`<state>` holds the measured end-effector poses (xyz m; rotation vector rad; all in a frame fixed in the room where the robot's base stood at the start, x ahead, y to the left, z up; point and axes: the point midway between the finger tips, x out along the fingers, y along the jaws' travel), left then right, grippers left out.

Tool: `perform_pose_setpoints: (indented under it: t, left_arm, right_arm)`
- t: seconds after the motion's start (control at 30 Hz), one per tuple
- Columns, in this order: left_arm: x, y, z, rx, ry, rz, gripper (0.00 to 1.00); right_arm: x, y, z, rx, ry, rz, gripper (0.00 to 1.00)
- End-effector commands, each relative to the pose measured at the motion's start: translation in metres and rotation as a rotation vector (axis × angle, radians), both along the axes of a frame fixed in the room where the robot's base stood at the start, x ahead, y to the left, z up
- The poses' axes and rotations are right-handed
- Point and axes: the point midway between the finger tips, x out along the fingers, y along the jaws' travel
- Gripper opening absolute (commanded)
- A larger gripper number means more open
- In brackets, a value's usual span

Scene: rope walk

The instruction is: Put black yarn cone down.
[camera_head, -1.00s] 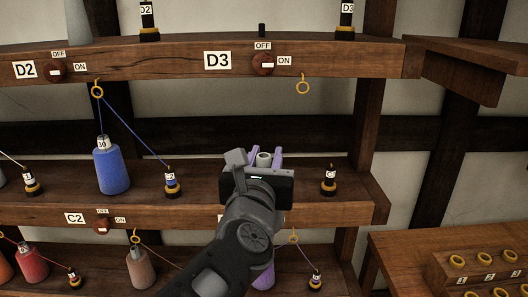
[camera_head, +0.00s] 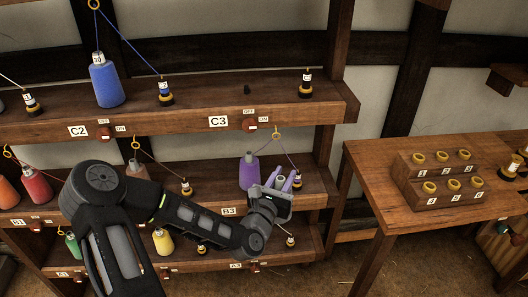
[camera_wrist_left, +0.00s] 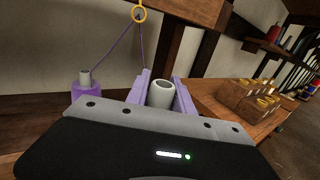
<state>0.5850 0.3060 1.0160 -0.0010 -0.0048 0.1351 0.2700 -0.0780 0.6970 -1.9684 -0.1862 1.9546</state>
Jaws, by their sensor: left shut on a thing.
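My left gripper (camera_head: 280,181), with purple fingers, is low in front of the shelf marked B3 in the head view. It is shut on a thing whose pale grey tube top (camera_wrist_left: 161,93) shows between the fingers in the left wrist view. The tube also shows in the head view (camera_head: 280,184). The rest of the held thing is hidden by the gripper, so no black yarn is visible. A purple yarn cone (camera_head: 249,172) stands just left of the gripper and shows in the wrist view (camera_wrist_left: 86,102). My right gripper is not in view.
A blue cone (camera_head: 106,82) stands further left. A table (camera_head: 365,185) at right bears a stepped block of rings (camera_head: 405,180) and open wood around it.

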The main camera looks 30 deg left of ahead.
Motion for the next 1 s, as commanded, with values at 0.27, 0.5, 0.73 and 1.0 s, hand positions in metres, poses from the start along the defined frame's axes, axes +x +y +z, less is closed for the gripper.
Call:
perform_pose_setpoints:
  t: [0.27,0.5,0.73,1.0]
  left_arm:
    - [0.019,-0.080,-0.042,-0.009,-0.001,-0.166,0.00]
    - [0.023,-0.108,-0.016,0.000,0.001,-0.147,0.00]
    - [0.022,-0.108,-0.011,0.002,0.003,-0.135,0.00]
    - [0.022,-0.108,-0.011,0.002,0.003,-0.135,0.00]
  right_arm:
    - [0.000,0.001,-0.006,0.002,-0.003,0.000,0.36]
    - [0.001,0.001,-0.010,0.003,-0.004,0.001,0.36]
    - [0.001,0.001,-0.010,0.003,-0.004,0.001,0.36]
    - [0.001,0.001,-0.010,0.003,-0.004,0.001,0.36]
